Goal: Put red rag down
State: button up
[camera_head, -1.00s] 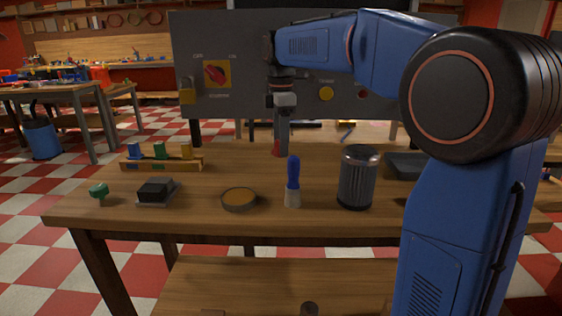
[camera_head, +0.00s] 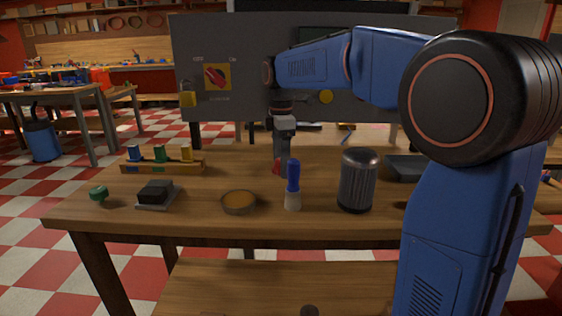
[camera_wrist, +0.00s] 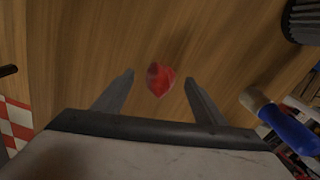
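The red rag (camera_wrist: 160,80) is a small crumpled piece on the wooden table, seen between and just beyond my fingertips in the wrist view. A gap shows on both sides of it. In the head view a bit of the rag (camera_head: 276,168) shows beside my gripper (camera_head: 284,170), which points down at the table behind the blue-handled brush. In the wrist view my gripper (camera_wrist: 159,78) has its two fingers spread apart, with neither touching the rag. The rest of the rag is hidden by the gripper in the head view.
The blue-handled brush (camera_head: 292,185) stands in front of my gripper, with a dark ribbed cylinder (camera_head: 357,182) to its right. A shallow round dish (camera_head: 239,202), a black block (camera_head: 156,191) and a wooden rack (camera_head: 163,166) lie left. A grey panel (camera_head: 240,105) stands behind.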

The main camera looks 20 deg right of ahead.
aim_at(276, 161)
jog(key=shift+o, duration=0.5)
notch_tip(276, 161, up, 17)
jog(key=shift+a, duration=0.25)
jog(key=s+a+f+m+t+h, duration=0.1)
jog(key=s+a+m+h, duration=0.15)
jog(key=m, duration=1.25)
jog(key=s+a+f+m+t+h, duration=0.15)
jog(key=a+m, duration=0.25)
jog(key=m, duration=1.1)
jog(key=shift+g, duration=0.25)
jog(key=x, duration=1.6)
jog(key=shift+w+d, duration=0.3)
jog(key=shift+w, duration=0.15)
